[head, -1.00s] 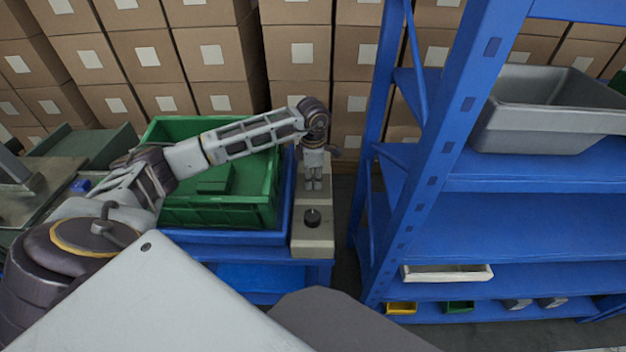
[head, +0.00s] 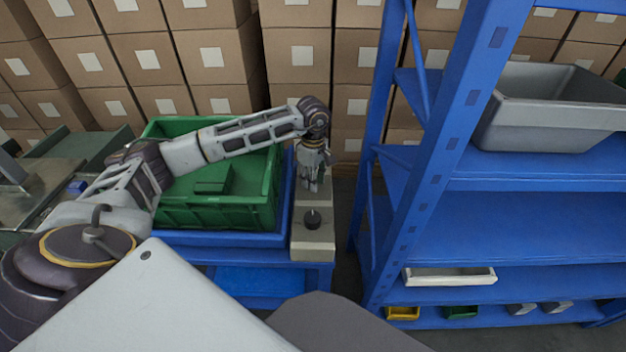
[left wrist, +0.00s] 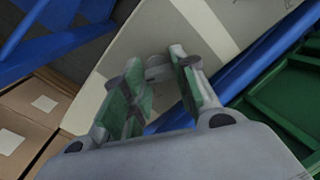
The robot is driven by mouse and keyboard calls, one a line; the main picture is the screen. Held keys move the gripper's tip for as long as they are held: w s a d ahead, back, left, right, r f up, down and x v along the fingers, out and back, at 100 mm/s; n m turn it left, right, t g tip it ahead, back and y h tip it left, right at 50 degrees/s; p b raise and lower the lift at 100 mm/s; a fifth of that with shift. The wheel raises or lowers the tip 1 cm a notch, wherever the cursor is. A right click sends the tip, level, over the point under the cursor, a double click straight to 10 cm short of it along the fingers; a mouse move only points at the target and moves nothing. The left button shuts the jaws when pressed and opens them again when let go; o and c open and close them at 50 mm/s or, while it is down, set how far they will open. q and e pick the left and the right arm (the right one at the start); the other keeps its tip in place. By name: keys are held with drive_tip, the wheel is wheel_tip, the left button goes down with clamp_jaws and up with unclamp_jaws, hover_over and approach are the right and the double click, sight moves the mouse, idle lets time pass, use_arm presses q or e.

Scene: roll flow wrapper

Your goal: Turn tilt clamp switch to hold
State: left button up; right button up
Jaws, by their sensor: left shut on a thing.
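My left gripper (head: 314,186) points down over the farther part of the box, beyond that knob. In the left wrist view the left gripper's fingers (left wrist: 152,92) sit over the beige surface. They are shut on a small grey switch knob (left wrist: 158,68), which shows only partly between them. The switch's markings cannot be read. My right gripper is in no view.
A green crate (head: 216,215) in a blue tray (head: 225,238) stands left of the box. A blue shelf rack (head: 432,150) with a grey bin (head: 545,125) rises on the right. Stacked cartons (head: 297,60) close off the back.

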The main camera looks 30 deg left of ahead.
use_arm(q)
drive_tip(key=shift+w, duration=0.1)
drive_tip(key=o, duration=1)
drive_tip(key=shift+o, duration=0.2)
drive_tip(key=shift+r, duration=0.15)
wheel_tip(320, 180, up, 12)
idle(0.8)
